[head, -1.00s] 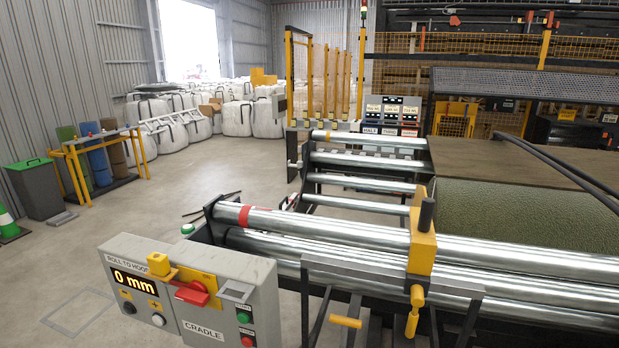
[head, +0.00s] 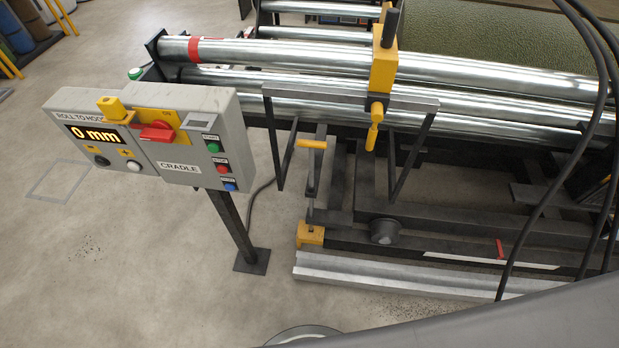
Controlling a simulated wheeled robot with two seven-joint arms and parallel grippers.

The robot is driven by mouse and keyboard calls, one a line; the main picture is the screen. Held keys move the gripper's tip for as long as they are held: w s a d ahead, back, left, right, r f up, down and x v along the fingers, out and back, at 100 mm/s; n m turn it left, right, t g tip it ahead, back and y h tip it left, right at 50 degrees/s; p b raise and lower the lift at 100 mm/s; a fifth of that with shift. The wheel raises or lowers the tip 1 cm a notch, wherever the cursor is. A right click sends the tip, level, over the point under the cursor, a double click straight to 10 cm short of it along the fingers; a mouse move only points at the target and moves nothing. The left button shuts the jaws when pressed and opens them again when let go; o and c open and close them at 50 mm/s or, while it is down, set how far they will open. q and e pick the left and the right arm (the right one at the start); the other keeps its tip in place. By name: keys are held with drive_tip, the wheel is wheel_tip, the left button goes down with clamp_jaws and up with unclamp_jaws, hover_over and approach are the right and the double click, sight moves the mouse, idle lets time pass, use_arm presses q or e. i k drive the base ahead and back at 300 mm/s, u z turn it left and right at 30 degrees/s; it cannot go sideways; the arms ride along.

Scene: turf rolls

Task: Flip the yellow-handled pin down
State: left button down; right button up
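A yellow handle (head: 311,144) lies level across the top of a thin upright rod, below the frame's front bar. At the foot of this rod is a yellow block (head: 310,233) by the floor rail. A second yellow handle (head: 374,128) hangs tilted downward from the yellow clamp block (head: 383,70) on the shiny roller. I cannot tell for sure which of the two is the pin. Neither of my grippers is in view.
A grey control box (head: 190,135) with a red switch, buttons and a "0 mm" display stands on a post at left. Shiny rollers (head: 300,55) run across the back. Dark cables (head: 540,200) hang at right. The floor at front left is clear.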

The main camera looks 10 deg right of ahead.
sight(311, 144)
drive_tip(key=u, duration=0.55)
drive_tip(key=k, duration=1.35)
drive_tip(key=u, duration=0.2)
drive_tip(key=i, duration=0.35)
drive_tip(key=z, duration=0.8)
drive_tip(key=i, duration=1.6)
drive_tip(key=u, duration=0.7)
